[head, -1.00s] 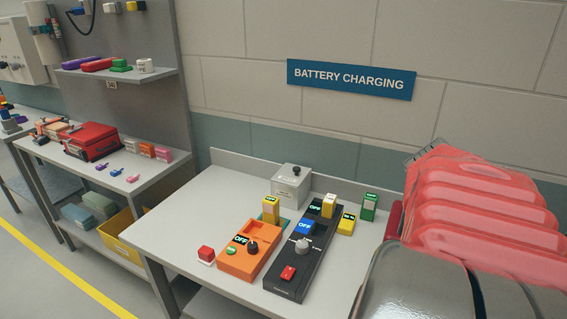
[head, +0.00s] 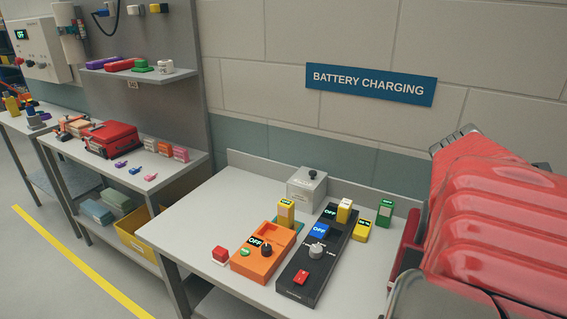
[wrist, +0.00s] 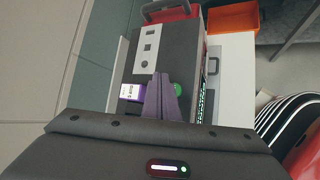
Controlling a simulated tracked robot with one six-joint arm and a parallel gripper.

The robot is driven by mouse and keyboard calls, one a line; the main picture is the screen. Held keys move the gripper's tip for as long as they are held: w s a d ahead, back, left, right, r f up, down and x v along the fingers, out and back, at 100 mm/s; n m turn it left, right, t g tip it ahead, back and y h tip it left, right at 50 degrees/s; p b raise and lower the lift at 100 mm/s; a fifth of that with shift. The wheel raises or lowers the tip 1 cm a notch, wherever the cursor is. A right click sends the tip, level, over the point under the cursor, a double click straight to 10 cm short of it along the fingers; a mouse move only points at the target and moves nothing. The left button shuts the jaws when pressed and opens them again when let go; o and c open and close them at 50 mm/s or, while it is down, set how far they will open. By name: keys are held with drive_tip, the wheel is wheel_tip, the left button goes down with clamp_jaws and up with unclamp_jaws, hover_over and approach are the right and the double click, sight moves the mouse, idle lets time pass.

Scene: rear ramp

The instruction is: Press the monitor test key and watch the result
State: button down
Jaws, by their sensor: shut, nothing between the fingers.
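In the wrist view my gripper (wrist: 163,76) shows as two dark purple fingers closed together, with nothing between them. They point at a dark-faced, light-sided box (wrist: 150,55) with a carry handle, which may be the monitor. A round green button (wrist: 177,89) sits just right of the fingers. A screen with green marks (wrist: 202,88) is seen edge-on farther right. I cannot read a test key label, and cannot tell whether the fingertips touch the box. My gripper does not show in the head view.
A purple box with a white label (wrist: 131,92) lies left of the fingers. An orange bin (wrist: 233,17) is beyond. In the head view a grey bench (head: 190,225) carries an orange unit (head: 262,262) and a black unit (head: 296,278). A yellow line (head: 75,260) marks the floor.

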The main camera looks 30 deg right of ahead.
drive_tip(key=shift+r, duration=0.95)
drive_tip(key=w+a+f+n+t, duration=0.1)
drive_tip(key=w+a+t, duration=0.2)
drive_tip(key=w+a, duration=0.6)
drive_tip(key=w+a+f+t, duration=0.1)
drive_tip(key=w+a+t, duration=0.2)
drive_tip(key=w+a, duration=0.55)
drive_tip(key=a+f+m+t+y, duration=0.1)
drive_tip(key=a+f+y, duration=0.3)
drive_tip(key=a, duration=1)
drive_tip(key=w+a+f+m+t+y, duration=0.1)
drive_tip(key=a+f+m+y, duration=0.3)
drive_tip(key=a, duration=1)
drive_tip(key=shift+a+f+t, duration=0.15)
drive_tip(key=shift+a+t, duration=0.25)
drive_tip(key=shift+t, duration=0.3)
drive_tip(key=shift+w+d, duration=0.1)
